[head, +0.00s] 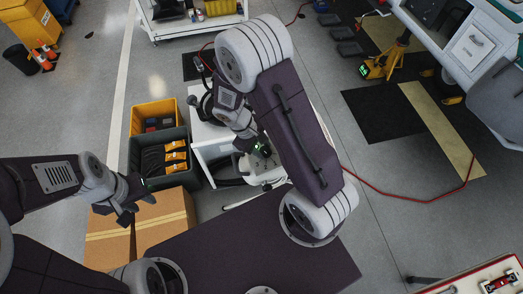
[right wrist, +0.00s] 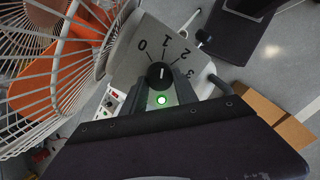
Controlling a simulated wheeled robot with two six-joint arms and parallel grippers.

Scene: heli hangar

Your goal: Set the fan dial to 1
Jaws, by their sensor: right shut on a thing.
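The fan's dial (right wrist: 160,75) is a black round knob on a grey plate marked 0, 1, 2 and 3, in the right wrist view. Its pale mark points up in the picture, roughly toward the 1; the exact setting is hard to tell. My right gripper (right wrist: 162,88) is shut on the knob, a finger on either side. A green light shows between the fingers. The fan's wire cage (right wrist: 45,50) fills the left of that view. In the head view my right gripper (head: 262,150) is at the white fan (head: 268,172), partly hidden by my arm. My left gripper (head: 128,200) is open and empty.
A white table (head: 207,133) stands beside the fan. A yellow crate (head: 152,108), a grey crate (head: 190,165) and cardboard boxes (head: 165,220) are to the left. A red cable (head: 405,197) runs over the open floor at right.

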